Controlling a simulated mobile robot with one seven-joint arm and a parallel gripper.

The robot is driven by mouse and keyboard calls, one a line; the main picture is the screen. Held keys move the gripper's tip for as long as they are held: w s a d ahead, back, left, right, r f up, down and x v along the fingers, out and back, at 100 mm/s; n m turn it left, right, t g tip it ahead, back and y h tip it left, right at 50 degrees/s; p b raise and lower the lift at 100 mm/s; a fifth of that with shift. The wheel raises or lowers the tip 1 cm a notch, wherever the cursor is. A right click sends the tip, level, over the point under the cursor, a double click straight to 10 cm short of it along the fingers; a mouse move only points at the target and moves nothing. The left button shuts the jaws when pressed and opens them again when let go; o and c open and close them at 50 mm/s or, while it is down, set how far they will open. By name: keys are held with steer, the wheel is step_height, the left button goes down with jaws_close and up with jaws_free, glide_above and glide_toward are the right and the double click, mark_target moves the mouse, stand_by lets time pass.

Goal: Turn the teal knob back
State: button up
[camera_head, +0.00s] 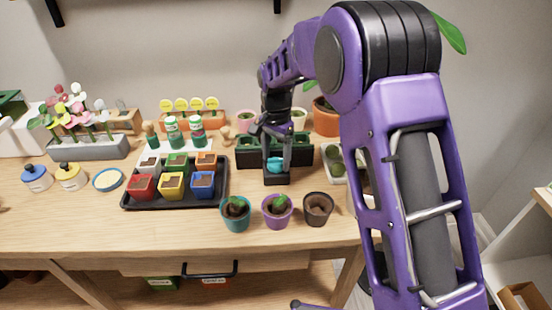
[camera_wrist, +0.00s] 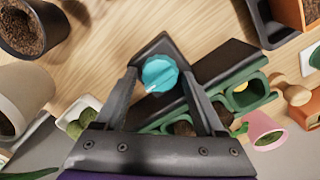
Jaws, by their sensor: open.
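The teal knob (camera_wrist: 159,73) sits on a dark block in front of the dark planter box with green cups (camera_wrist: 240,95). In the wrist view a pale pointer mark shows at the knob's lower left edge. In the head view the knob (camera_head: 274,164) shows between my fingers, above the dark base (camera_head: 276,179). My gripper (camera_wrist: 165,85) is open, with one finger on each side of the knob. Whether the fingers touch it I cannot tell. My gripper (camera_head: 276,160) also shows in the head view, pointing down at the knob.
A black tray (camera_head: 130,201) with several coloured pots lies to the left. A white dish (camera_head: 334,177) is at the right.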

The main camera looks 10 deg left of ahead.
steer(key=shift+f, duration=0.15)
steer(key=c, duration=1.1)
